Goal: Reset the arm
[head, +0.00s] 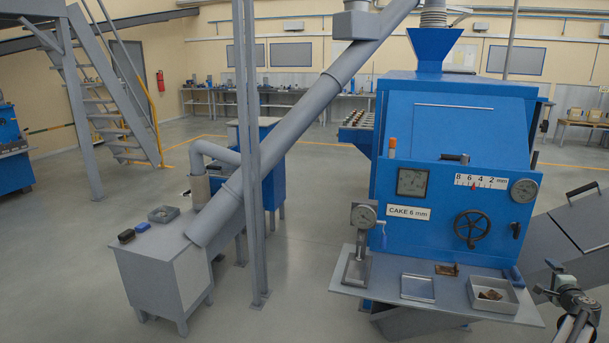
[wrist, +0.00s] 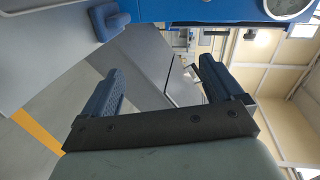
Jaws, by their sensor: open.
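My gripper (head: 549,278) is at the lower right of the head view, just right of the blue machine's front shelf (head: 345,281). In the wrist view my gripper (wrist: 163,78) shows two dark blue ridged fingers spread wide apart. Nothing is between them. The blue machine (head: 455,130) has a handwheel (head: 472,227), dials and a sign reading CAKE 6 mm. Its edge also shows at the top of the wrist view (wrist: 185,10).
A shallow tray with brown pieces (head: 492,295), a flat plate (head: 417,288) and a dial gauge stand (head: 360,245) are on the shelf. A grey chute (head: 565,245) is behind my gripper. Grey posts (head: 247,150) and a slanting auger tube (head: 300,120) stand left.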

